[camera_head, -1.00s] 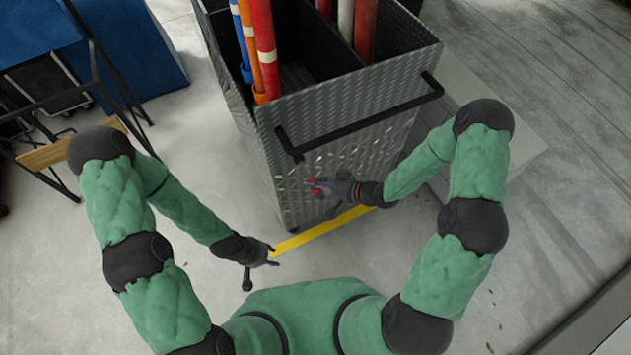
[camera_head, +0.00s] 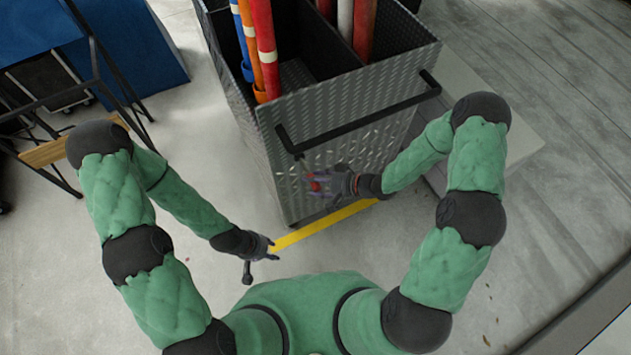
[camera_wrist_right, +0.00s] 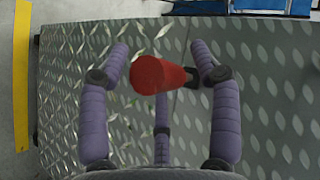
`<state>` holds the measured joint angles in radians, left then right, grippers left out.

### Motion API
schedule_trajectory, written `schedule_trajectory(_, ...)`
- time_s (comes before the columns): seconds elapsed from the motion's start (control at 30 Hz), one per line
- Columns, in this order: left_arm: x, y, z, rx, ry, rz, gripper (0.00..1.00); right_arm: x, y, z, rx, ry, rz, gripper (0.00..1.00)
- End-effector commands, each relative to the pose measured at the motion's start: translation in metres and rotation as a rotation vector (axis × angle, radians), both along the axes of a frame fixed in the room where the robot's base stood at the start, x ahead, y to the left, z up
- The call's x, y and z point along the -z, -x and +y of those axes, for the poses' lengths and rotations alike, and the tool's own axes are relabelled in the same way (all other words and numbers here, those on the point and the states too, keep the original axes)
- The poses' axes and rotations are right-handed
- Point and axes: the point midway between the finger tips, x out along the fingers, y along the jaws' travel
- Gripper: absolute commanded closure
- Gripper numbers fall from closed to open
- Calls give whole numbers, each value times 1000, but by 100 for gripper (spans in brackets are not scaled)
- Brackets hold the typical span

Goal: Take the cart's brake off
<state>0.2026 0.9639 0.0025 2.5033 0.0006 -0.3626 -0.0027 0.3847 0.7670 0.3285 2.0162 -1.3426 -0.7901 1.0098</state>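The grey metal cart (camera_head: 350,110) stands in front of me, its handle-side wall facing me. A red knob (camera_head: 318,186), which looks like the brake lever's end, sits low on that wall. In the right wrist view the red knob (camera_wrist_right: 158,74) sticks out between the spread fingers of my right gripper (camera_wrist_right: 160,75). The fingers stand on both sides of it, with a gap to each; a third finger is partly hidden behind it. My right gripper (camera_head: 322,182) is open at the wall. My left gripper (camera_head: 272,249) looks open and empty, left of the cart's lower corner.
A black push bar (camera_head: 365,122) crosses the wall above my right gripper. Red, orange and blue poles (camera_head: 262,45) stand in the cart. A yellow strip (camera_head: 325,225) runs along the floor at its foot. A wooden-edged rack (camera_head: 55,148) stands at left.

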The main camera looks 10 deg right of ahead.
Motion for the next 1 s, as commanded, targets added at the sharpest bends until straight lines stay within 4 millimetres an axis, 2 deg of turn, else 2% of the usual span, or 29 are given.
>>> schedule_trajectory(0.37, 0, 0, 0, 0, 0, 0, 60, -3, 4, -7, 2, 1, 2, 36)
schedule_trajectory(0.8, 0, 0, 0, 0, 0, 0, 60, -40, 37, -70, 5, 3, 0, 36)
schedule_trajectory(1.0, 0, 0, 0, 0, 0, 0, 60, -51, 48, -88, 2, 1, 2, 36)
